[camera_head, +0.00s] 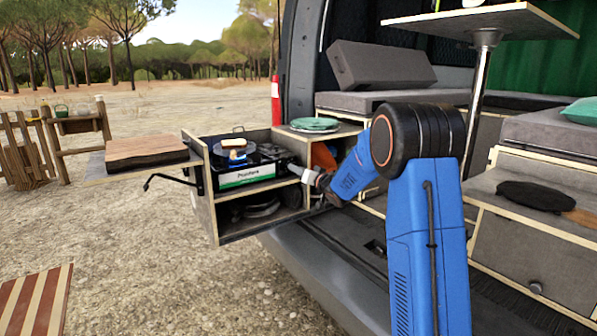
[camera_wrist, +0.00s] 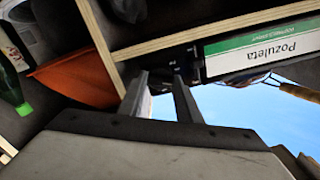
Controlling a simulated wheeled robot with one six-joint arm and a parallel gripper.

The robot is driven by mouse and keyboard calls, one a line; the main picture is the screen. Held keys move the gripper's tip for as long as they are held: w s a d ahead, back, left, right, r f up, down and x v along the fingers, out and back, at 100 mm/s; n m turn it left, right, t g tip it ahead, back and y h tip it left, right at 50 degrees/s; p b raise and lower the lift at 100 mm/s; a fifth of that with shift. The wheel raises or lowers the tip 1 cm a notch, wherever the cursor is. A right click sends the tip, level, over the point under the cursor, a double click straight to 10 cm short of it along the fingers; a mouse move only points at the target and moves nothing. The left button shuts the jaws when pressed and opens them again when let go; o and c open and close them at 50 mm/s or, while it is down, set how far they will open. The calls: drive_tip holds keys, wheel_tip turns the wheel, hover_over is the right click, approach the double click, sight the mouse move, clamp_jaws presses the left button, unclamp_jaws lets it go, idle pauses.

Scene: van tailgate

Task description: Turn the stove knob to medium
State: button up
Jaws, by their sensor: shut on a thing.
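The camping stove (camera_head: 265,153) sits on the upper shelf of the pull-out wooden cabinet, with a green and white label on its front. In the wrist view the stove's label (camera_wrist: 262,48) is tilted at the upper right. My gripper (camera_head: 312,178) reaches the right end of the stove's front. In the wrist view my gripper (camera_wrist: 161,80) has its two fingers a little apart against the dark end of the stove front, shut on what is there, apparently the knob. The knob is hidden between the fingers, so its setting cannot be read.
The cabinet's wooden shelf edge (camera_wrist: 215,32) runs close to the fingers. An orange item (camera_wrist: 78,75) and a green bottle (camera_wrist: 15,85) are beside it. Green plates (camera_head: 315,124) lie on the cabinet top. A side shelf holds a wooden board (camera_head: 146,151).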

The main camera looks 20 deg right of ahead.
drive_tip(key=o, duration=1)
drive_tip(key=v, duration=1.7)
drive_tip(key=shift+s+d, duration=0.1)
drive_tip(key=shift+s, duration=0.1)
